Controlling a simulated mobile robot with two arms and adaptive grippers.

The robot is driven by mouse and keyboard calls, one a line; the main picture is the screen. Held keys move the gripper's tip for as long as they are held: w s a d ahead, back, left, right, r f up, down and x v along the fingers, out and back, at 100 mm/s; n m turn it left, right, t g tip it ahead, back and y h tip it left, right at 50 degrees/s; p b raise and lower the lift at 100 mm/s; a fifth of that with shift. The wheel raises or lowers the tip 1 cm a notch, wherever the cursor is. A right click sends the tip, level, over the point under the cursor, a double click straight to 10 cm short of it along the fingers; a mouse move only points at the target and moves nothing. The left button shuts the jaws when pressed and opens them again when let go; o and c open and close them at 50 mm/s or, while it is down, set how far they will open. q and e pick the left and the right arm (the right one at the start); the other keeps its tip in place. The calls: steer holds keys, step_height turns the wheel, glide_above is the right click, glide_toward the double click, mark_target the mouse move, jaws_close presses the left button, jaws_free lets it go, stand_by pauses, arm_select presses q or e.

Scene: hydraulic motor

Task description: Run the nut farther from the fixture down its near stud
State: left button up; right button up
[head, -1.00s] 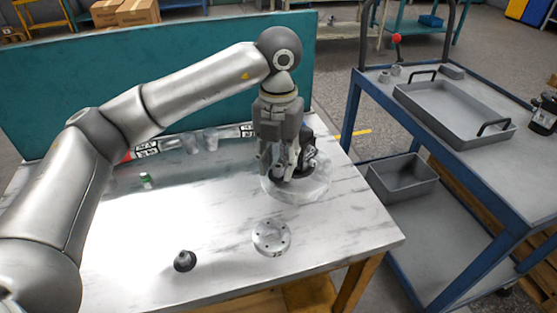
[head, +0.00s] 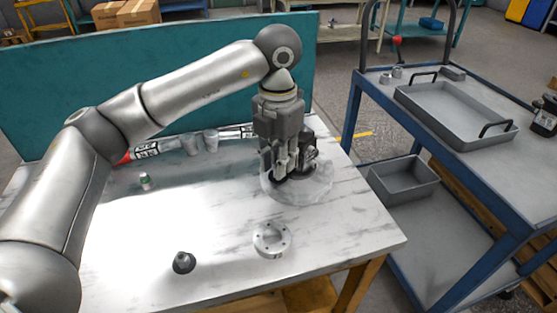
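My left gripper (head: 280,168) points down at the round pale base (head: 318,187) on the table. Its fingertips are low, beside the dark fixture (head: 308,152) that stands on this base. The fingers look close together, but whether they are shut on a nut cannot be told. A dark round part (head: 298,178) shows low by the fingertips. The nuts and studs cannot be made out, as the gripper hides much of that spot. My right gripper is not in view.
A ring-shaped flange (head: 272,239) and a dark cone-shaped part (head: 184,262) lie on the front of the table. A teal panel (head: 60,90) borders the back. A blue cart (head: 450,135) stands right.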

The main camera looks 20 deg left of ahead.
arm_select(q)
steer(key=shift+o, duration=0.5)
steer(key=shift+w+a+f, duration=0.1)
steer(key=shift+w+f, duration=0.05)
steer(key=shift+s+d, duration=0.3)
steer(key=shift+s, duration=0.05)
steer(key=n, duration=0.3)
steer(key=shift+n, duration=0.7)
steer(key=shift+w+a, duration=0.1)
steer(key=shift+a, duration=0.05)
